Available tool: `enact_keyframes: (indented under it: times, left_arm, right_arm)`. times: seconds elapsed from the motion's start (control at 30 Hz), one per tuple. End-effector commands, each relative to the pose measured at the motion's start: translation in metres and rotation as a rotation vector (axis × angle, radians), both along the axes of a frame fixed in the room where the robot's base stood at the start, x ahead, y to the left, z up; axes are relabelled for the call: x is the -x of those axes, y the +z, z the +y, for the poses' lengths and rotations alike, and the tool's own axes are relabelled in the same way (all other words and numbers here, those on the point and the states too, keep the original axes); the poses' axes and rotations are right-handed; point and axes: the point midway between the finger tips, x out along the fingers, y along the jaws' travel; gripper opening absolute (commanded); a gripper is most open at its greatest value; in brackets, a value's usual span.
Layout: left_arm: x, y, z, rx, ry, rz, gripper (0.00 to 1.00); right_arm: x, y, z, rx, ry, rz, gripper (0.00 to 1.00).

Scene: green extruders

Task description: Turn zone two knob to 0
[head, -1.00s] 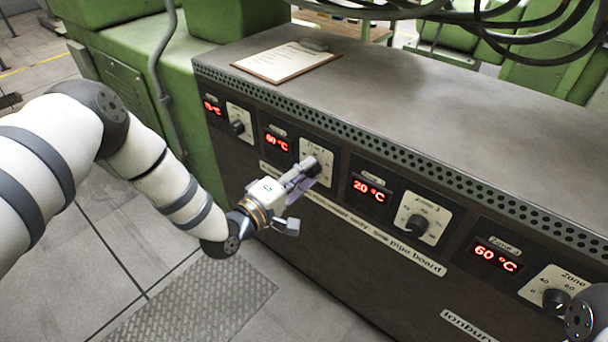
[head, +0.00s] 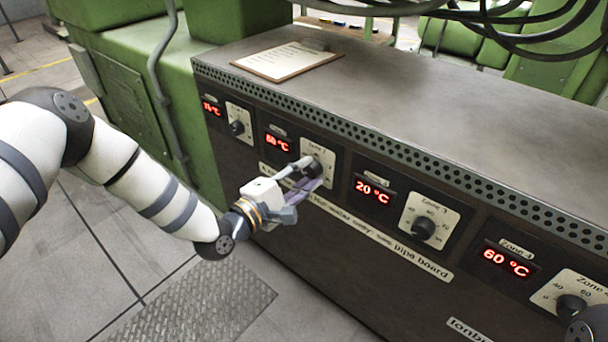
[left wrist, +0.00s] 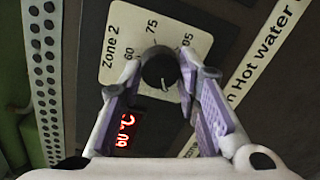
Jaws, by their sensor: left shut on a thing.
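The zone two knob (left wrist: 160,68) is a round black dial on a cream plate (left wrist: 128,30) marked "Zone 2", with 60, 75 and 95 readable. It also shows partly in the head view (head: 318,160), mostly behind my gripper. My left gripper (head: 311,172) is at the knob, its purple-padded fingers on either side of it and shut on it. My right gripper is not in view.
The zone 3 knob (head: 423,228) and its 20 °C display (head: 375,191) are to the right, then a zone 4 knob (head: 570,307) with a 60 °C display (head: 506,262). A clipboard (head: 287,60) lies on the cabinet top. Floor in front is clear.

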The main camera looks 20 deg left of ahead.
Motion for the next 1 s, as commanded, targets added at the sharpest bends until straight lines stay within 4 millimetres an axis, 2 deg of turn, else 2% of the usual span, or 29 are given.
enact_keyframes:
  times: [0.33, 0.37, 0.4, 0.43, 0.77, 0.87, 1.0]
  left_arm:
    - [0.001, 0.0, -0.001, 0.003, -0.002, 0.003, 0.02]
    - [0.001, 0.0, -0.001, 0.003, -0.001, 0.003, 0.37]
    - [0.001, 0.0, -0.001, 0.003, -0.001, 0.003, 0.46]
    - [0.001, 0.0, -0.001, 0.004, -0.001, 0.002, 0.5]
    - [0.004, 0.0, 0.002, 0.002, 0.0, 0.002, 0.5]
    - [0.021, 0.001, 0.009, 0.004, 0.002, 0.003, 0.5]
    - [0.057, 0.002, 0.024, 0.003, 0.002, 0.005, 0.5]
  right_arm:
    - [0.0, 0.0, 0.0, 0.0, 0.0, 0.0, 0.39]
    - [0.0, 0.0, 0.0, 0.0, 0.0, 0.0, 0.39]
    - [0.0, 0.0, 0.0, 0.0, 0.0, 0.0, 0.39]
    - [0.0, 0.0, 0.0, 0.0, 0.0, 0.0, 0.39]
    - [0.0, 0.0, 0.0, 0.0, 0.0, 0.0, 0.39]
    - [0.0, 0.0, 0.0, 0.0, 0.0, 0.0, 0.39]
    - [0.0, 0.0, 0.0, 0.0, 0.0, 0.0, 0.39]
